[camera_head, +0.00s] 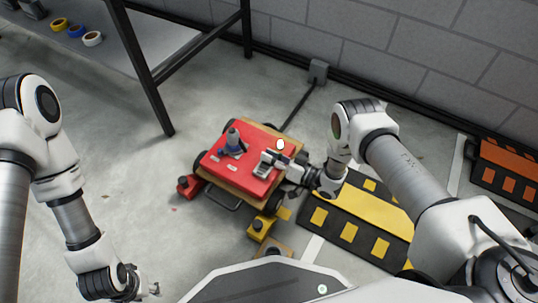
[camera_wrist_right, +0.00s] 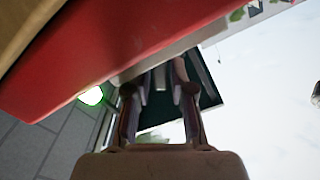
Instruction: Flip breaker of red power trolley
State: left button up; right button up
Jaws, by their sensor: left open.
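The red power trolley (camera_head: 247,146) stands on the floor in the middle of the head view. A grey-blue device (camera_head: 233,143) stands on its red top, and a pale round spot (camera_head: 281,144) shows near its right rear edge. My right gripper (camera_head: 268,162) is at the top's right side, over a pale block-like part. The wrist view shows the red body (camera_wrist_right: 110,55) close to my right fingers (camera_wrist_right: 160,85) and a glowing green lamp (camera_wrist_right: 92,96) to their left. The breaker is not clearly visible. My left gripper (camera_head: 150,289) is open and empty, low at the left.
A yellow-and-black ramp (camera_head: 349,213) lies right of the trolley. A black cable (camera_head: 298,107) runs from the trolley to a grey wall box (camera_head: 318,71). A table (camera_head: 165,40) with tape rolls (camera_head: 92,39) stands at upper left. The floor left of the trolley is mostly clear.

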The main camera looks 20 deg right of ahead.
jog(key=v, duration=1.1)
jog(key=shift+s, duration=0.15)
jog(key=shift+d+r, duration=0.1)
